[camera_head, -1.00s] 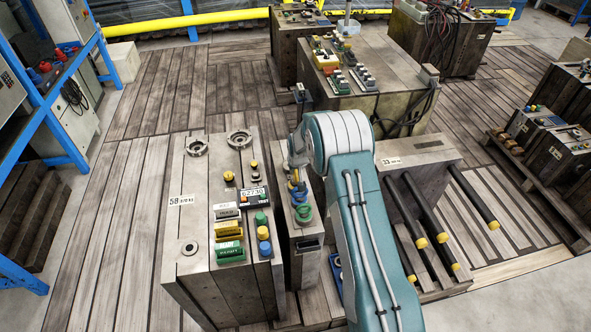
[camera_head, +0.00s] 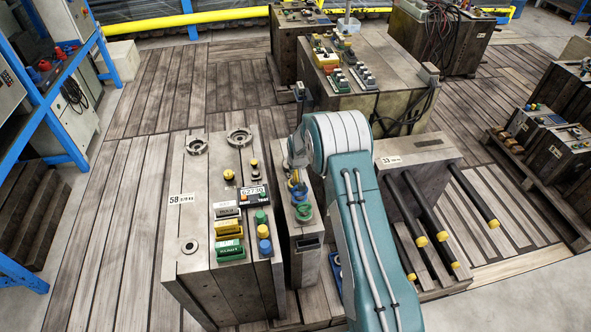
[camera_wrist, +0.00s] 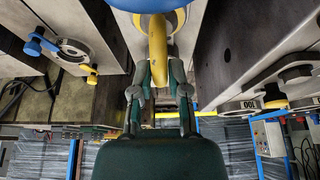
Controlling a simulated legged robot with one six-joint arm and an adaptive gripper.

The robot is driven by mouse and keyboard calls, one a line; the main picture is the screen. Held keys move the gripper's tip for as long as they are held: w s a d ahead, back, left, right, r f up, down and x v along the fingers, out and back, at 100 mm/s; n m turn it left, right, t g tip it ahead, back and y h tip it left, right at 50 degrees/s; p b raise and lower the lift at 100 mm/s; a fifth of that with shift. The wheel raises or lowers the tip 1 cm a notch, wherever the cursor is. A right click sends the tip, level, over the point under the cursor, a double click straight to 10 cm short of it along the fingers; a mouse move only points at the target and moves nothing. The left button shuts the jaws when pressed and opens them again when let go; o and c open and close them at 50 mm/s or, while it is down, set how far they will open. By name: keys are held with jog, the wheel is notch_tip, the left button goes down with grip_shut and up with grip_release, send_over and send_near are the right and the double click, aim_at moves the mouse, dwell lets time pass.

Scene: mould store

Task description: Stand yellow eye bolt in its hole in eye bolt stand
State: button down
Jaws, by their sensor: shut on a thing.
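In the wrist view, my gripper (camera_wrist: 158,88) has its two fingers closed on a yellow piece (camera_wrist: 158,48), which looks like the yellow eye bolt. A blue round piece (camera_wrist: 150,4) sits right by it at the top edge; whether they touch I cannot tell. In the head view, a narrow grey block (camera_head: 303,240) carries a blue ring (camera_head: 297,187) and a green ring (camera_head: 304,212), and looks like the eye bolt stand. Yellow shows close by the blue ring. My arm hides the gripper there, and the hole is not visible.
A wide mould block (camera_head: 195,215) with coloured knobs and labelled handles stands close at left. Another block (camera_head: 425,150) with black, yellow-tipped rods stands at right of my arm. A larger mould (camera_head: 395,75) stands behind. Wooden floor (camera_head: 120,220) is free at far left.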

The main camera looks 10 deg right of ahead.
jog(key=c, duration=0.5)
grip_release()
jog(key=shift+c, duration=0.2)
jog(key=s+f+v, duration=0.1)
jog(key=s+v, duration=0.2)
jog(key=v, duration=1.5)
jog(key=s+f+v, duration=0.2)
jog(key=s+v, duration=0.1)
jog(key=v, duration=1.5)
jog(key=s+r, duration=0.3)
jog(key=s, duration=0.9)
jog(key=s+r+t, duration=0.1)
jog(key=s+r, duration=0.1)
jog(key=s, duration=1)
jog(key=shift+r, duration=0.35)
